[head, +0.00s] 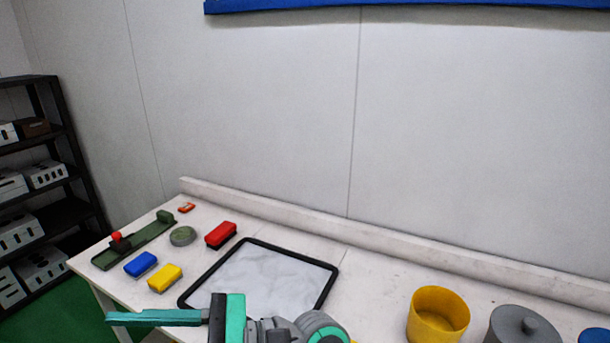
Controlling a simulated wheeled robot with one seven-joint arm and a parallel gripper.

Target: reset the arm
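My arm reaches in at the bottom of the head view, grey and teal. The part that looks like my gripper (155,318) is a teal bar pointing left from a black and teal block, over the near left part of the table. Only its side shows, so I cannot tell whether its fingers are apart. I see nothing hanging from it. The lower part of the arm is cut off by the picture's edge.
A white table (375,290) holds a black-rimmed tray (327,283), a red block (221,234), blue block (141,264), yellow block (165,278), round grey-green piece (183,236) and green rail (133,245). A yellow cup (438,316) and grey lidded pot (522,327) stand right. A shelf (75,180) is left.

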